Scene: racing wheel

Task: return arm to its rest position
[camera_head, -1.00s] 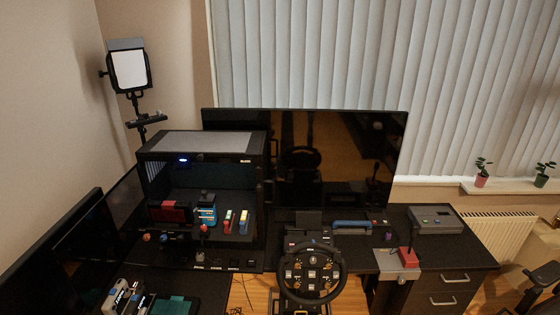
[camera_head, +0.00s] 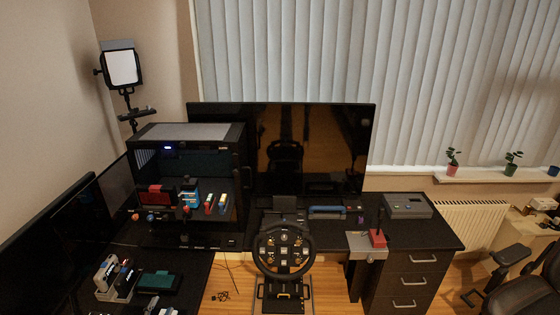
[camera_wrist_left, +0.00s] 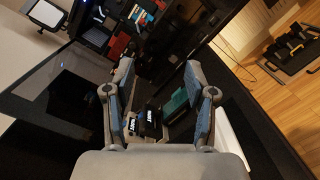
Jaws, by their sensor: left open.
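My left gripper (camera_wrist_left: 158,64) is open, its two blue-padded fingers spread wide with nothing held between them. In the left wrist view, small dark labelled boxes (camera_wrist_left: 146,122) and a green case (camera_wrist_left: 180,104) show beyond and between the fingers. The right gripper is in neither view. The racing wheel (camera_head: 286,249) stands upright on its stand in front of the desk, with no gripper near it.
A black open-front cabinet (camera_head: 190,165) stands on the left desk, beside a large monitor (camera_head: 312,150). Pale cartridges (camera_head: 113,278) and a green case (camera_head: 158,281) lie at lower left. A joystick (camera_head: 377,237) and grey box (camera_head: 407,206) are on the right desk. Floor shows around the wheel stand.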

